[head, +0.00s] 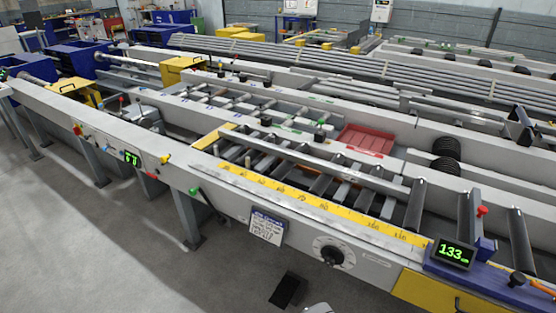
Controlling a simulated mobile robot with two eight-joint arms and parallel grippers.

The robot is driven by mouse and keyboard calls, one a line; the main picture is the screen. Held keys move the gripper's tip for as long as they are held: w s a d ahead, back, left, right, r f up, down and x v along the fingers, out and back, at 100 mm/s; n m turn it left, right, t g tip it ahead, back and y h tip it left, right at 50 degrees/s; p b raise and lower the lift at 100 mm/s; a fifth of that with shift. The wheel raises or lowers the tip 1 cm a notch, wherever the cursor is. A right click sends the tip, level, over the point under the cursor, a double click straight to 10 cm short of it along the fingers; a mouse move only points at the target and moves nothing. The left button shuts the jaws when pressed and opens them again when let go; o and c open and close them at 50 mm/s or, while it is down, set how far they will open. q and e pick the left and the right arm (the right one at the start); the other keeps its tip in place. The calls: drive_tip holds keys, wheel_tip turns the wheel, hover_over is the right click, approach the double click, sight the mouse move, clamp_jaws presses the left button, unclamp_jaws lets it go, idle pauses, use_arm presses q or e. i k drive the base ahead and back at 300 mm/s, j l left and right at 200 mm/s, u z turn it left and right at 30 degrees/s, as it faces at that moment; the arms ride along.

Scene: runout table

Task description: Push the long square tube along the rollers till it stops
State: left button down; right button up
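A long grey square tube (330,160) appears to lie lengthwise over the dark rollers (415,205) of the runout table, behind the yellow scale. Its near right end is just left of a large roller. Its far left end is near a yellow plate, and I cannot tell exactly where it ends. A blue stop block (485,247) with an upright grey plate stands farther right on the table, apart from the tube.
A yellow measuring scale (310,205) runs along the front rail. A display (452,253) reads 133. A red tray (367,140) sits behind the rollers. Racked grey bars (300,60) fill the back. A dark flat object (287,290) is low in front; the floor at left is clear.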

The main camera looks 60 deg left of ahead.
sight(392, 189)
drive_tip(key=u, duration=1.85)
drive_tip(key=i+j+u, duration=0.1)
drive_tip(key=i+j, duration=0.65)
drive_tip(key=i+j+u, duration=0.1)
drive_tip(key=i+j, duration=0.65)
drive_tip(key=i+j+u, duration=0.1)
drive_tip(key=i+j, duration=0.7)
drive_tip(key=i+j+u, duration=0.15)
drive_tip(key=i+j, duration=0.55)
drive_tip(key=i, duration=0.1)
